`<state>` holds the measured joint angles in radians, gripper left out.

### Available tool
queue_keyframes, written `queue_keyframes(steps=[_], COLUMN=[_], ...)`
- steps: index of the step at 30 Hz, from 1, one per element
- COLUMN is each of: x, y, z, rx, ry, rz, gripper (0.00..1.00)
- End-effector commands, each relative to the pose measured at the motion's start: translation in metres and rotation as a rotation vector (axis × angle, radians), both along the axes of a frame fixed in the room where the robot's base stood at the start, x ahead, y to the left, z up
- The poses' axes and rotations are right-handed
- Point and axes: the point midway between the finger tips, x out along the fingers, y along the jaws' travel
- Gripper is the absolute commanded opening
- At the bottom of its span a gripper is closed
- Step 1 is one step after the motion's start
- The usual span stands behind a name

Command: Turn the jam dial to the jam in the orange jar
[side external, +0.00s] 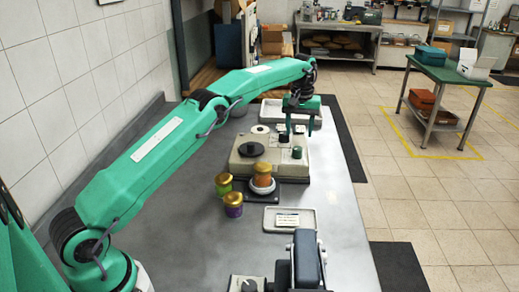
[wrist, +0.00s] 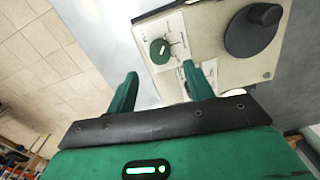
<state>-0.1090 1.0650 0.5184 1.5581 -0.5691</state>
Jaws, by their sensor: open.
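The card's pictures are too small to read. My gripper (side external: 299,127) is open and empty, above the machine's far right part. In the wrist view its fingers (wrist: 160,72) are spread, with the knob beyond the gap between them.
A green jar (side external: 223,184) and a purple jar (side external: 233,204) stand left of the orange one. A large black disc (wrist: 252,32) is on the machine. A tray with a card (side external: 289,229) lies in front. The grey table's right side is clear.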

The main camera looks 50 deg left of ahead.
Motion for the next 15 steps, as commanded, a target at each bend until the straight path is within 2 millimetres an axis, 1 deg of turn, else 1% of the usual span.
queue_keyframes(steps=[8, 15], x=[-0.001, -0.001], y=[0.0, 0.0], z=[-0.022, -0.054], rx=[0.0, 0.0], ry=[0.002, 0.002], rz=[-0.001, -0.001], gripper=[0.52, 0.52])
